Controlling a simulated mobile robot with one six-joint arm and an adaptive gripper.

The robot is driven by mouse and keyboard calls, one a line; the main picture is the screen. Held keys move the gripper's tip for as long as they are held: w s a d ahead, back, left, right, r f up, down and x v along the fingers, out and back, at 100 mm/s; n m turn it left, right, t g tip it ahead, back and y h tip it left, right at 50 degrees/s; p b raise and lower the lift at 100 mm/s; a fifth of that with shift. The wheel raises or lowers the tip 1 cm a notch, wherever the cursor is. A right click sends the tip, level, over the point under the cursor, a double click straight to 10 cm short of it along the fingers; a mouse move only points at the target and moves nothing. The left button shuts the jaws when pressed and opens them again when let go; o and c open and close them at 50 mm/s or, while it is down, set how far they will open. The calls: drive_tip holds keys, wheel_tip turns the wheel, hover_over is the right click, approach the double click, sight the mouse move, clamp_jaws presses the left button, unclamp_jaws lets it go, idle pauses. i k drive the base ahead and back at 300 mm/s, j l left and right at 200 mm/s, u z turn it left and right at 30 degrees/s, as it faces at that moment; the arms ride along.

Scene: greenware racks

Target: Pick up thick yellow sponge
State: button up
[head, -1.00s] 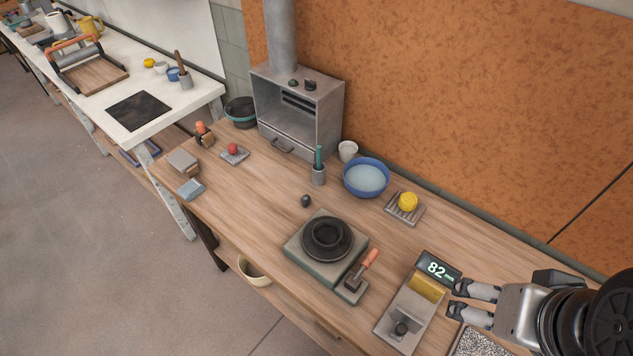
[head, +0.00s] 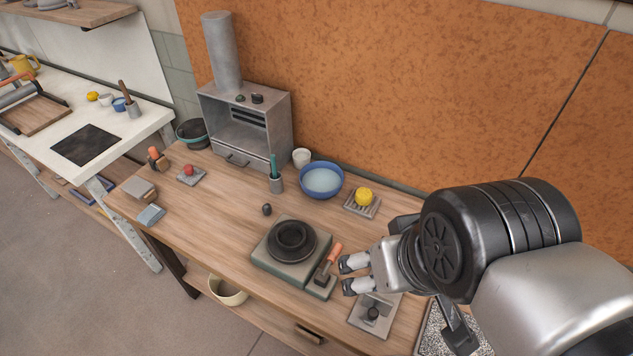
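A thick round yellow sponge (head: 364,196) sits on a grey slatted dish (head: 361,206), right of the blue bowl, in the head view. My gripper (head: 349,275) points left over the front right of the bench, in front of the dish and apart from it. Its two fingers are spread with nothing seen between them. A smaller yellow round thing (head: 92,97) lies on the white table at the far left.
A blue bowl of water (head: 322,181) and a white cup (head: 301,158) stand left of the dish. A dark wheel-like piece on a block (head: 291,240) and an orange-handled tool (head: 330,262) lie left of my gripper. The orange wall (head: 400,100) closes off the back.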

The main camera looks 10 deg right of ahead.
sight(363, 196)
drive_tip(key=i+j, duration=0.15)
drive_tip(key=j, duration=0.15)
drive_tip(key=i+j+z, duration=0.1)
drive_tip(key=j, duration=0.2)
drive_tip(key=i+j, duration=0.15)
drive_tip(key=j, duration=0.2)
drive_tip(key=i+j+z, duration=0.1)
drive_tip(key=j, duration=0.2)
